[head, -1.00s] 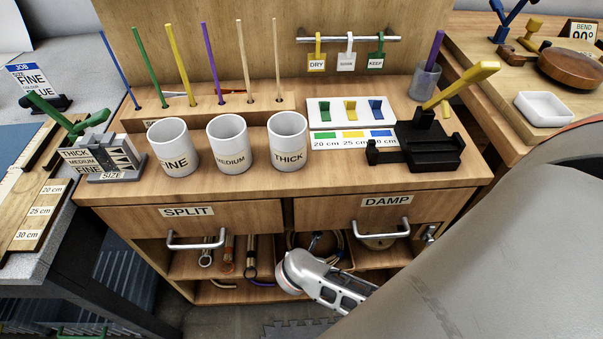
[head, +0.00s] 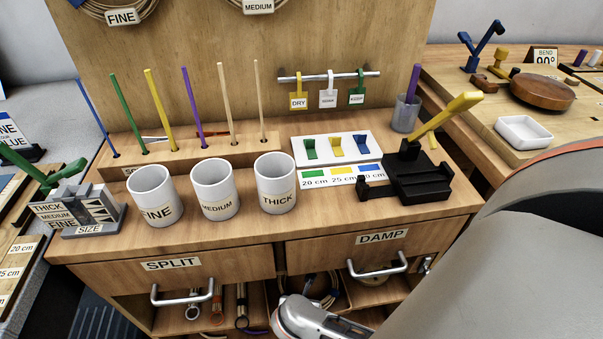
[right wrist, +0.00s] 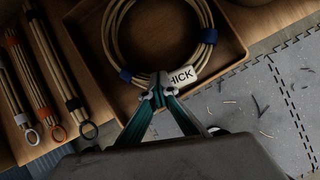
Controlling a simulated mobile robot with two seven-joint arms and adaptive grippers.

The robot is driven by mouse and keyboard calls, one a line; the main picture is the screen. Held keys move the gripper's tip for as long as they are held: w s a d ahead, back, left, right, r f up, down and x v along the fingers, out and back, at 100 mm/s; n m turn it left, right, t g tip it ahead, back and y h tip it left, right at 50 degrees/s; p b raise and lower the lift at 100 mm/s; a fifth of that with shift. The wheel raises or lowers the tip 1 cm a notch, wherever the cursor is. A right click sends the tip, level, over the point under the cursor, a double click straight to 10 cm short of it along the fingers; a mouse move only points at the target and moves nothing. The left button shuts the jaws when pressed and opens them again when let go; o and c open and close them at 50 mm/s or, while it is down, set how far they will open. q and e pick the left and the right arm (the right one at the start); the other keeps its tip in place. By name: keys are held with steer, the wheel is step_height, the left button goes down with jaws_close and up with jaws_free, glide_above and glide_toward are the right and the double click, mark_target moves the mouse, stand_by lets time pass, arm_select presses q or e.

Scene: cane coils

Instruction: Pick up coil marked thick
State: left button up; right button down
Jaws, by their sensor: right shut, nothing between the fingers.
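In the right wrist view a pale cane coil (right wrist: 109,40) with dark blue bands lies in a shallow wooden tray. Its white tag (right wrist: 184,76) shows "HICK", with the first letter hidden by my fingers. My right gripper (right wrist: 159,92) is shut and empty, its fingertips over the near edge of the coil beside the tag. Whether they touch the coil I cannot tell. In the head view my right arm reaches down in front of the open shelf under the drawers, and its fingertips are hidden. My left gripper is not in view.
The tray (right wrist: 236,34) has a raised rim around the coil. Bundles of split cane (right wrist: 68,75) with rings lie left of it. The grey floor (right wrist: 270,100) is on the right. Above the shelf are the SPLIT drawer (head: 215,274) and DAMP drawer (head: 345,255) with protruding handles.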

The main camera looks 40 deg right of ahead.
steer(key=shift+s+a+f, duration=0.3)
steer(key=shift+s+f, duration=0.1)
steer(key=shift+s, duration=0.15)
steer(key=shift+s+a+f, duration=0.25)
steer(key=shift+s+f, duration=0.15)
steer(key=shift+s, duration=0.15)
steer(key=shift+s+a+r+g+b, duration=0.1)
steer(key=shift+s+g+b, duration=0.05)
steer(key=shift+g+b, duration=0.15)
steer(key=shift+r, duration=0.1)
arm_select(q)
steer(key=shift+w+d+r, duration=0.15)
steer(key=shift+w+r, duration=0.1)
arm_select(e)
steer(key=shift+r, duration=0.15)
